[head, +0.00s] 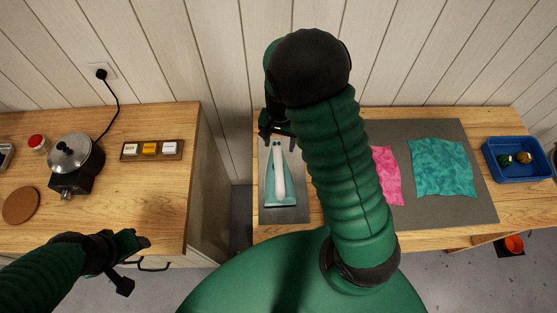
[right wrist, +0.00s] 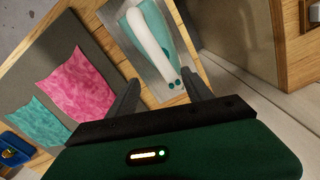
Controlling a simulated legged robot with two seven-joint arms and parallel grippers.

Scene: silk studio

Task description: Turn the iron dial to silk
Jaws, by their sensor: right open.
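The iron (head: 281,185), teal with a white handle, lies on a grey metal rest (head: 299,214) at the left end of the right table. It also shows in the right wrist view (right wrist: 150,35). Two small dark teal round knobs (right wrist: 176,84) sit at its far end; I cannot tell which is the dial or read any marking. My right gripper (head: 278,138) is open and empty at that far end, its fingers (right wrist: 160,84) on either side of the knobs, apparently not touching. My left gripper (head: 138,263) is open and empty by the left counter's front edge.
Pink cloth (head: 386,175) and teal cloth (head: 442,167) lie on a grey mat (head: 430,212). A blue tray (head: 518,173) stands at right. A gap separates the counters.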

